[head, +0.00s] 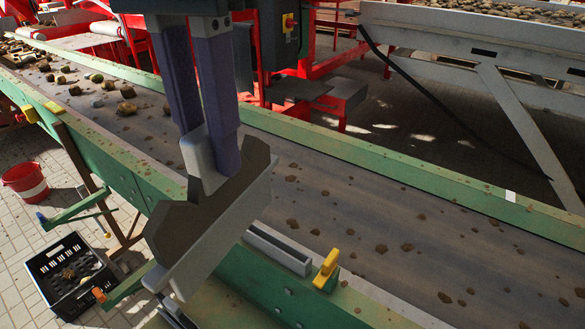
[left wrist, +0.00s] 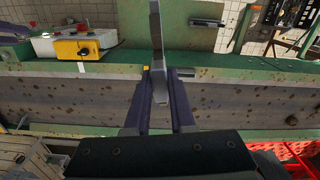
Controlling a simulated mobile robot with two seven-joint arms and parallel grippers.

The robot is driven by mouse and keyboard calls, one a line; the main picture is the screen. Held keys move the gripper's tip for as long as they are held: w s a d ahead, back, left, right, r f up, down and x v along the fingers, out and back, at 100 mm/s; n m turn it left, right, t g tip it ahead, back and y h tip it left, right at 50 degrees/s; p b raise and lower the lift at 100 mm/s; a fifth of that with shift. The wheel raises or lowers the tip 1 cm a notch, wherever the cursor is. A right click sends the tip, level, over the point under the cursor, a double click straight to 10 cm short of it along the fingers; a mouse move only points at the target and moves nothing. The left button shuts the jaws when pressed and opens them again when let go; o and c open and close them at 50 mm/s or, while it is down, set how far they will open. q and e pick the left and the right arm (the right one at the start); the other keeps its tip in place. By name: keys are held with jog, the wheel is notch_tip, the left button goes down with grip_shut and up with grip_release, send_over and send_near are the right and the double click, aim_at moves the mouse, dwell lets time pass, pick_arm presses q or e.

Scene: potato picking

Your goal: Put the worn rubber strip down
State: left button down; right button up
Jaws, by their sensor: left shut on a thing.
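The conveyor belt (head: 330,200) carries scattered soil clods, with potatoes at the far left. Green rails (head: 425,180) edge it. A yellow clip (head: 327,268) and grey channel (head: 277,248) sit on the near rail. A red bucket (head: 25,182) and black crate (head: 45,258) stand on the floor.

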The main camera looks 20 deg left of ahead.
pick_arm(q)
jog(key=s+d+f+b, duration=0.1)
jog(key=d+f+b, duration=0.2)
jog(key=f+b, duration=1)
jog(key=s+d+f+m+b, duration=0.1)
jog(key=f+b, duration=1.3)
jog(key=f, duration=2.1)
jog(key=shift+s+d+f, duration=0.4)
jog(key=shift+s+d, duration=0.1)
jog(key=shift+d, duration=0.6)
jog(key=shift+f, duration=0.1)
jog(key=c, duration=0.8)
grip_release()
jog(key=shift+o, duration=0.2)
